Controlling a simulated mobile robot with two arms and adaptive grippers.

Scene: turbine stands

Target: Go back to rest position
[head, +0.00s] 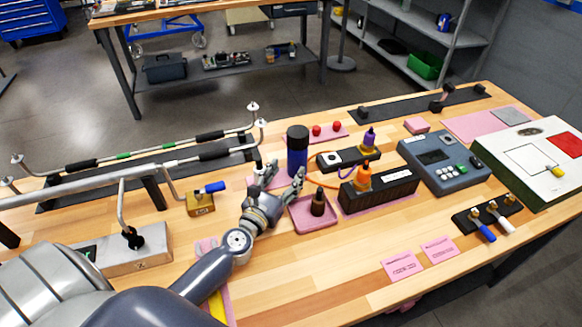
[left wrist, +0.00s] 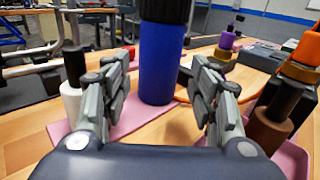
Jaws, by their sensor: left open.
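My left gripper (head: 282,178) is open and empty over the wooden bench in the head view. Its two fingers (left wrist: 160,100) stand apart in the left wrist view. A blue cylinder with a black top (head: 297,152) stands upright just beyond the fingertips; it also shows between the fingers in the left wrist view (left wrist: 161,62). A small brown bottle (head: 318,203) stands in a pink tray (head: 300,224) to the right of the gripper. My right gripper does not show in either view.
A black box with an orange-topped connector (head: 378,192) stands right of the tray. A grey device (head: 443,163) and a white panel (head: 520,160) are farther right. Metal rails (head: 130,160) run along the left. The front middle of the bench is mostly clear.

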